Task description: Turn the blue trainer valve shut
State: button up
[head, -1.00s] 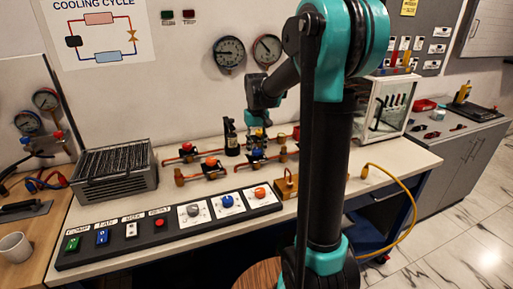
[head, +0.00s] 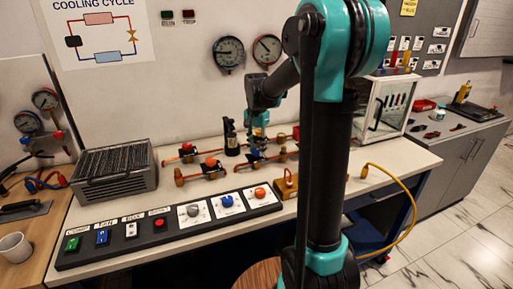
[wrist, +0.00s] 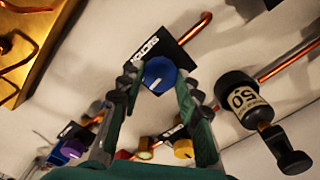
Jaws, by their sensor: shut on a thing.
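The blue trainer valve (wrist: 158,73) is a round blue knob with a white pointer mark, on a black block with a white label, set in a copper pipe. It sits between the fingertips of my gripper (wrist: 160,92) in the wrist view, and the fingers are shut on its sides. In the head view my gripper (head: 258,140) points down at the pipework on the bench; the blue knob is mostly hidden there by the fingers.
A black bottle-like part labelled 50 (wrist: 245,100) stands close right of the gripper in the wrist view. A switch panel (head: 170,232) with another blue knob (head: 228,201) lies along the bench front.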

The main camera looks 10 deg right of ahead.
aim_at(257, 149)
jog(key=shift+m, duration=0.7)
jog(key=o, duration=1.2)
jog(key=shift+c, duration=0.2)
notch_tip(257, 149, up, 12)
